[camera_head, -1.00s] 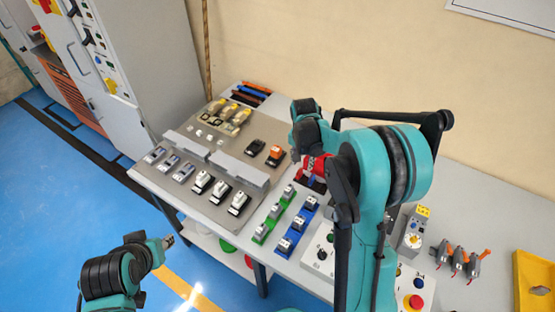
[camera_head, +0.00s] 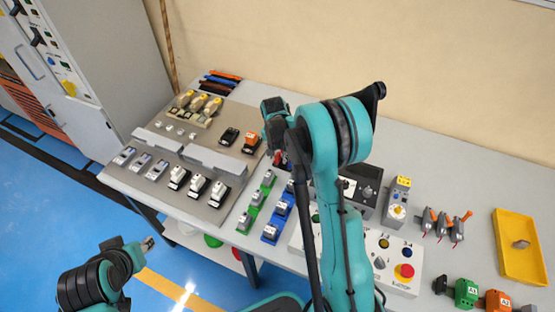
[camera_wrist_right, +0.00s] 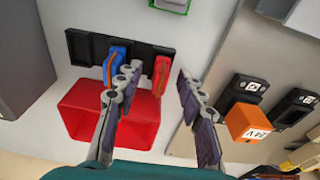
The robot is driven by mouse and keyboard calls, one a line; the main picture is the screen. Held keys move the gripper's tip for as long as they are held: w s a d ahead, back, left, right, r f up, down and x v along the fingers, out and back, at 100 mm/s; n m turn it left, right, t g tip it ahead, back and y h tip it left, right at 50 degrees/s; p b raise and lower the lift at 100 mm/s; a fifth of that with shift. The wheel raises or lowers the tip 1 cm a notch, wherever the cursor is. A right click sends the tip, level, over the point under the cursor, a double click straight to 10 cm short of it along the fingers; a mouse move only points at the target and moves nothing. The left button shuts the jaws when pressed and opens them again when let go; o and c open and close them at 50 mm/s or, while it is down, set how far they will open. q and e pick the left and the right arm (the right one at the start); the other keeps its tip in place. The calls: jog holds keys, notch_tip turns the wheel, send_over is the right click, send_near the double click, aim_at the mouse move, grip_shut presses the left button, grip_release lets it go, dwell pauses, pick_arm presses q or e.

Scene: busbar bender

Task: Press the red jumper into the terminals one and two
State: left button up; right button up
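In the right wrist view, a red jumper (camera_wrist_right: 161,75) stands upright in a black slotted holder (camera_wrist_right: 80,47), with a blue jumper (camera_wrist_right: 115,58) beside it. My right gripper (camera_wrist_right: 157,73) is open, its fingertips on either side of the red jumper; I cannot tell whether they touch it. In the head view my right arm hides most of this spot. Green-based terminals (camera_head: 257,198) and blue-based terminals (camera_head: 277,217) stand in rows left of that arm; I cannot read which are one and two. My left gripper (camera_head: 147,244) is low at the left, away from the table, too small to judge.
A red bin (camera_wrist_right: 75,112) lies close by the holder. An orange block on a black base (camera_wrist_right: 250,122) is to the right in the wrist view. A button panel (camera_head: 402,272) and yellow tray (camera_head: 515,265) are right of my arm. A grey cabinet (camera_head: 75,85) stands left.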

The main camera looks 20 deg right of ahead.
aim_at(279, 153)
grip_shut()
jog(key=shift+r, duration=0.15)
jog(key=shift+r, duration=0.25)
notch_tip(279, 153, up, 4)
jog(key=shift+d+p, duration=0.1)
jog(key=shift+p, duration=0.95)
jog(key=s+d+r+p, duration=0.2)
jog(key=s+d+r, duration=0.4)
jog(key=d, duration=0.3)
jog(key=shift+s+d+r+p, duration=0.15)
jog(key=shift+s+d+p, duration=0.05)
jog(key=shift+s+p, duration=0.1)
